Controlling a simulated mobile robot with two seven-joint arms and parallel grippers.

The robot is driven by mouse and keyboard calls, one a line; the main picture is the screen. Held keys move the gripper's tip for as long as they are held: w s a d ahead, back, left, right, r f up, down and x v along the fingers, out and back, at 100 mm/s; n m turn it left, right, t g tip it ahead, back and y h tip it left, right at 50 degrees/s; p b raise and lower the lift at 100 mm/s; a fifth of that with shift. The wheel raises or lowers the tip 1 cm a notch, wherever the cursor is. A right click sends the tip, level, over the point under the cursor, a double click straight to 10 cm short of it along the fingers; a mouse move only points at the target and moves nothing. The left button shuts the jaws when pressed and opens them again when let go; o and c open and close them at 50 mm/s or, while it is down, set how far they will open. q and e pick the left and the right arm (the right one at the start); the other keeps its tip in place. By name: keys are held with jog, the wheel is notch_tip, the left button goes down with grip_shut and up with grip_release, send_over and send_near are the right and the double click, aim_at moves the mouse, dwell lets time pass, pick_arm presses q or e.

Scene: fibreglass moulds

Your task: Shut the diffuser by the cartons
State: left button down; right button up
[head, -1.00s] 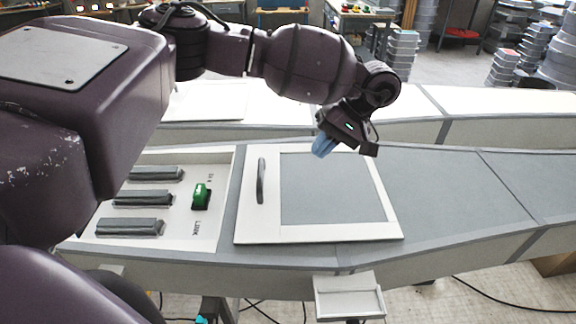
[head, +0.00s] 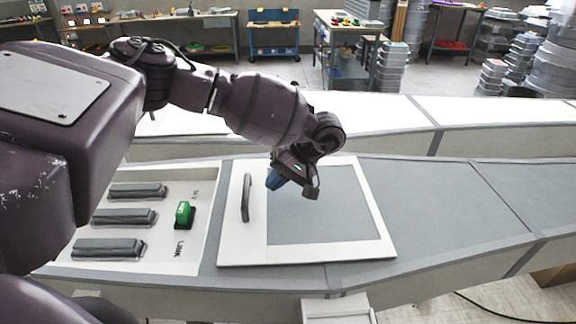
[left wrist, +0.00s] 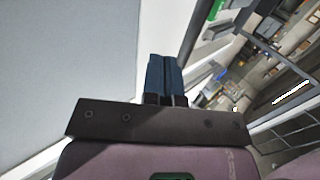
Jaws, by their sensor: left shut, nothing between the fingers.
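A white-framed panel (head: 230,235) with a grey middle and a dark upright handle (head: 246,198) on its left side sits on the grey casing. It looks like the diffuser, but I cannot tell whether it is fully shut. My left gripper (head: 275,181) is shut and empty, its blue fingertips over the panel just right of the handle, apart from it. In the left wrist view the blue fingers (left wrist: 165,76) are pressed together, with a grey surface and white strip to their left. My right gripper is out of view.
Left of the panel is a white control plate with dark bars (head: 123,216) and a green switch (head: 183,213). A brown box (head: 556,276), perhaps a carton, is on the floor at right. Benches (head: 273,20) and stacked grey bins (head: 391,68) stand behind. The casing right of the panel is clear.

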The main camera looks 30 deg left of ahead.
aim_at(260, 200)
pick_arm(q)
jog(key=shift+s+a+f+p, duration=0.15)
jog(key=shift+s+a, duration=0.35)
jog(key=shift+a, duration=0.3)
jog(key=shift+s+a+f+p, duration=0.15)
jog(key=shift+s+a, duration=0.3)
jog(key=shift+a, duration=0.3)
